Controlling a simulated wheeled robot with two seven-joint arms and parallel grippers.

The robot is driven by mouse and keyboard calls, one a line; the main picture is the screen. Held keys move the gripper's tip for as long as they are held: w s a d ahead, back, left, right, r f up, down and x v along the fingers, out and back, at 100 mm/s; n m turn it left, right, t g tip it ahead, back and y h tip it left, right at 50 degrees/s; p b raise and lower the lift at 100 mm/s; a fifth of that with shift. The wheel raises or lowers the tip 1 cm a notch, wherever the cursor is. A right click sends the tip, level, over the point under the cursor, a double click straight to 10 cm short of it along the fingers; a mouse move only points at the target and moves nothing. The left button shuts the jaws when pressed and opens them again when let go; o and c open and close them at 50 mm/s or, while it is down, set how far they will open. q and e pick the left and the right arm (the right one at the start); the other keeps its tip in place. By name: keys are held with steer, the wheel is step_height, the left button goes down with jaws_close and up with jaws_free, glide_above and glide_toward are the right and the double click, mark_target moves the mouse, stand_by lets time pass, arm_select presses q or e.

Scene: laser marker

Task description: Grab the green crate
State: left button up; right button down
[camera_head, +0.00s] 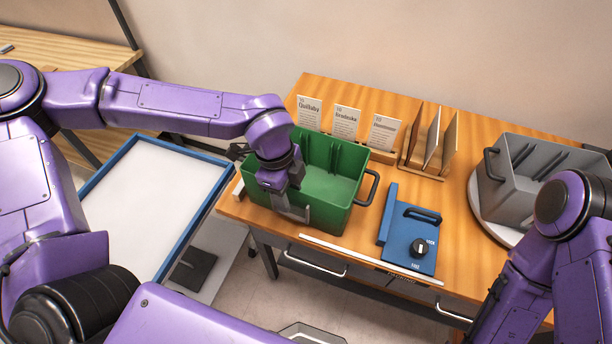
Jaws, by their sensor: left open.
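The green crate (334,196) stands upright and open-topped on the wooden table's left part. It looks empty where I can see inside. A black handle (368,188) sticks out on its right side, and another dark handle (238,151) shows at its left side behind my arm. My left gripper (289,207) is open and points down at the crate's near left wall. A grey finger shows in front of that wall; whether it touches is unclear. My left wrist hides the crate's left part. My right arm is at the right edge, and its gripper is out of view.
A grey crate (513,205) stands on a round plate at the right. A blue device with a knob (408,240) lies right of the green crate. Labelled cards (346,120) and upright boards (432,140) stand behind. A blue-framed white panel (150,205) is at the left.

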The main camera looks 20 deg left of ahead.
arm_select(q)
steer(key=shift+d+f, duration=0.25)
steer(key=shift+f, duration=0.65)
jaws_close()
steer(key=shift+w, duration=0.1)
stand_by(0.6)
